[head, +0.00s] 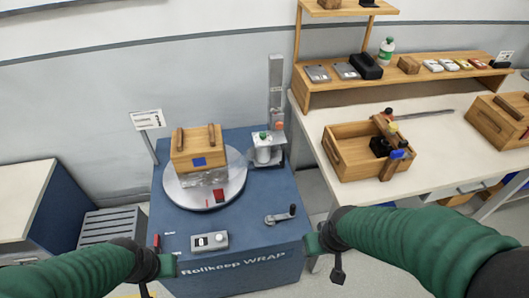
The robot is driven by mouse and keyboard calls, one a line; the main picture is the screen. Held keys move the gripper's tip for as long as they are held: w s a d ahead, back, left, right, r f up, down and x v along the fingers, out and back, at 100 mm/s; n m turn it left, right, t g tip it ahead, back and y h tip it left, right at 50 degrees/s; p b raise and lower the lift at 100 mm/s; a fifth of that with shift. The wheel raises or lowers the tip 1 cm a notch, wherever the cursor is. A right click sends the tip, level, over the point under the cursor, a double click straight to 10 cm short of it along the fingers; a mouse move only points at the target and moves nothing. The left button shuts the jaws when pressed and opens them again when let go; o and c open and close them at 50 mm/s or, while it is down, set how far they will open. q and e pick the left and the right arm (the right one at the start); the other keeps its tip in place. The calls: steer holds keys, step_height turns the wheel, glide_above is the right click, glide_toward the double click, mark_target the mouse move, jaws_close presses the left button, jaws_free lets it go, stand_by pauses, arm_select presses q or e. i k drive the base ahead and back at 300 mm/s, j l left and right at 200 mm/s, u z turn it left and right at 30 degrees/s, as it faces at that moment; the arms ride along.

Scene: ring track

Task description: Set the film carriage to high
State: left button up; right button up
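The film carriage (264,148) holds a white film roll with a green knob on top, low beside a grey upright mast (276,90). A small orange-red part (280,125) sits on the mast just above the carriage. My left gripper (158,275) is at the front left edge of the blue wrapper base (215,263). My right gripper (326,250) is off the base's front right corner. Both are apart from the carriage. Their fingers are too unclear to tell open from shut.
A wooden crate (198,150) with a blue label stands on the round turntable (225,187). A crank (280,216) and a control box (208,241) are on the base's front. An open wooden box (345,160) sits on the right table. A grey slatted unit (110,225) stands left.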

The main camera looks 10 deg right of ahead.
mark_target(269, 151)
steer(key=l+u, duration=0.75)
steer(key=k+l+u, duration=0.1)
steer(key=l+u, duration=0.25)
steer(key=l, duration=0.1)
